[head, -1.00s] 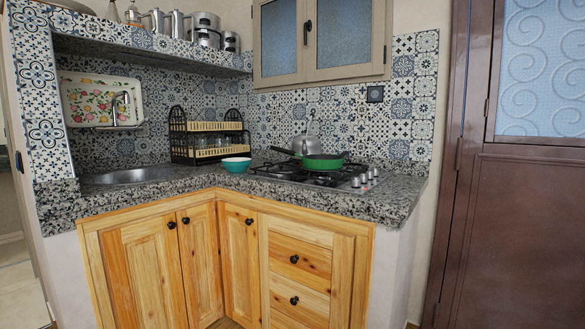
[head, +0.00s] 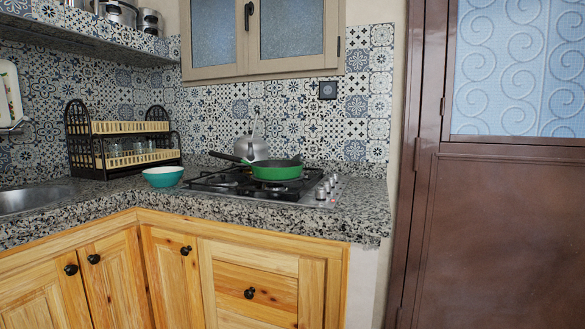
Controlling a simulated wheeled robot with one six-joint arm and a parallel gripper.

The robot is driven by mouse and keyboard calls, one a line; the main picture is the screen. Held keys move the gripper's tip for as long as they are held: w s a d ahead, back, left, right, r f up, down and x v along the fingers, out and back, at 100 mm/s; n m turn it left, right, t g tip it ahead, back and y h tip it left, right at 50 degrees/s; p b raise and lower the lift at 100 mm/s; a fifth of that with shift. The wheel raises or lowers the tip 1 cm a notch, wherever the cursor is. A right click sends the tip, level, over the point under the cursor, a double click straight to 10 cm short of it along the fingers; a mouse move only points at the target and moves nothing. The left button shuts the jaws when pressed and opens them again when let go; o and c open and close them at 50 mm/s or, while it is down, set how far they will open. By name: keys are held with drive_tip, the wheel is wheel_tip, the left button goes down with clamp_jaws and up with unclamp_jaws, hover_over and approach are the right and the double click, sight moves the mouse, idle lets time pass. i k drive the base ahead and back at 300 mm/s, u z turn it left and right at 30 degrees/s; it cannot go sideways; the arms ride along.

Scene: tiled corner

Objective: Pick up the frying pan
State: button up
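A green frying pan (head: 277,171) with a dark inside sits on the gas stove (head: 262,188), in the middle of the head view. Its black handle points left and slightly back, over the stove. My gripper is not in view.
A teal bowl (head: 162,177) stands on the granite counter (head: 110,200) left of the stove. A black dish rack (head: 122,142) stands behind it. The sink (head: 35,198) is at far left. Wooden cabinets (head: 265,280) front the counter; a brown door (head: 500,220) is at right.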

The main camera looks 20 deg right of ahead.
sight(268, 169)
drive_tip(key=u, duration=0.15)
drive_tip(key=i, duration=0.8)
drive_tip(key=u, duration=0.5)
